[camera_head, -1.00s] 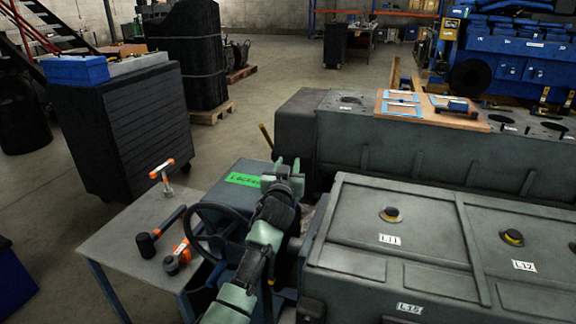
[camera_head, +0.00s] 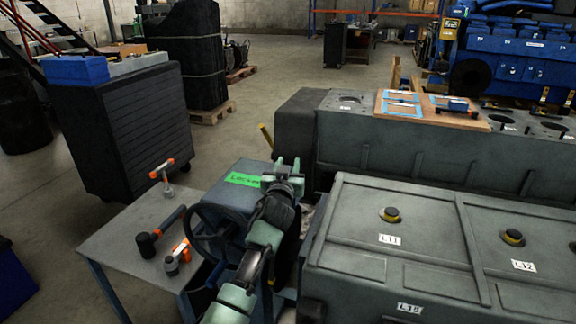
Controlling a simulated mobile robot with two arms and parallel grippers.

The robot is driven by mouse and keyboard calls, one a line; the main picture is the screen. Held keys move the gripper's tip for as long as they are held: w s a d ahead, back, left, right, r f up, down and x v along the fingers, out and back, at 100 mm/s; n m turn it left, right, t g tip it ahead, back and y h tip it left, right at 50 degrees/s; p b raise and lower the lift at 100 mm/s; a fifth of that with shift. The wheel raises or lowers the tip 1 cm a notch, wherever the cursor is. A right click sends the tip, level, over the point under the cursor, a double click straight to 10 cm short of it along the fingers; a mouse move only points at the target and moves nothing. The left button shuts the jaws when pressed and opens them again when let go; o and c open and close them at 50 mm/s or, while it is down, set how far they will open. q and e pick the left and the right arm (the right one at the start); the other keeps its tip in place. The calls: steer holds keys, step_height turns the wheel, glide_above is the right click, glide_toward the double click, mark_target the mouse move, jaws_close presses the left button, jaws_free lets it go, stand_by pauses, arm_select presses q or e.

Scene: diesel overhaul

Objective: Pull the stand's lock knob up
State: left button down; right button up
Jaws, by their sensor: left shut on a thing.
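My left gripper (camera_head: 287,166) is at the top of the stand's grey-blue housing (camera_head: 228,204), beside the green "Locked" label (camera_head: 243,179). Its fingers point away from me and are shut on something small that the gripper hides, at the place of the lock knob. The knob itself cannot be made out. A black handwheel (camera_head: 197,236) is on the near left side of the housing. My right gripper is not in view.
A grey side table (camera_head: 119,233) at left holds a black mallet (camera_head: 160,233) and orange-handled tools (camera_head: 165,172). The grey engine block with covers (camera_head: 420,210) stands close on the right. A dark cabinet (camera_head: 135,130) stands behind the table.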

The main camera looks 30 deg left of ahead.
arm_select(q)
step_height(320, 180, up, 4)
steer(key=p, duration=0.3)
steer(key=shift+r, duration=0.1)
steer(key=c, duration=1)
jaws_free()
steer(key=shift+o, duration=0.2)
